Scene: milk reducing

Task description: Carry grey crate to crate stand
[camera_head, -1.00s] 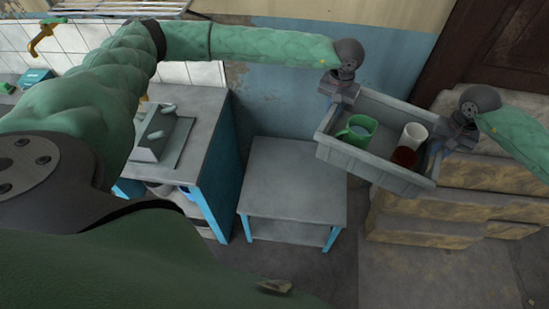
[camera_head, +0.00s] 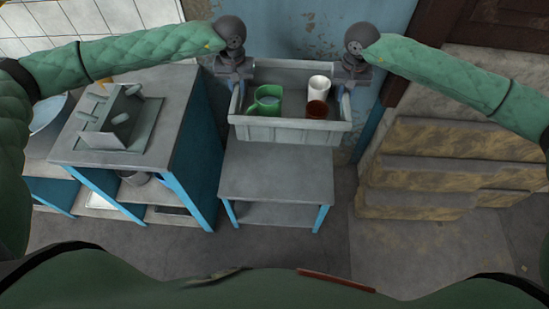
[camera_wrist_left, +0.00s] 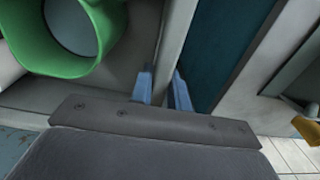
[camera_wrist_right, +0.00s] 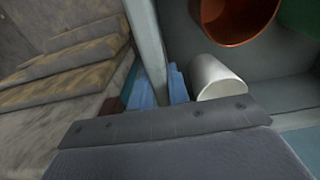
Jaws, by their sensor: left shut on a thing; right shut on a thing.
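The grey crate (camera_head: 290,132) hangs level in the middle of the head view, held by both grippers at its two ends. A green mug (camera_head: 266,100), a white cup (camera_head: 319,92) and a brown cup (camera_head: 317,109) are inside it. My left gripper (camera_head: 237,84) is shut on the crate's left wall, which also shows between its fingers in the left wrist view (camera_wrist_left: 176,45). My right gripper (camera_head: 346,84) is shut on the right wall, seen in the right wrist view (camera_wrist_right: 148,45). The low crate stand (camera_head: 275,175), grey-topped with blue legs, is below the crate; the crate hides its back part.
A taller blue and grey counter (camera_head: 175,100) with a drying rack (camera_head: 120,120) stands close on the left. Stone steps (camera_head: 430,150) rise on the right. A blue wall (camera_head: 300,35) is behind. The visible part of the stand's top is bare.

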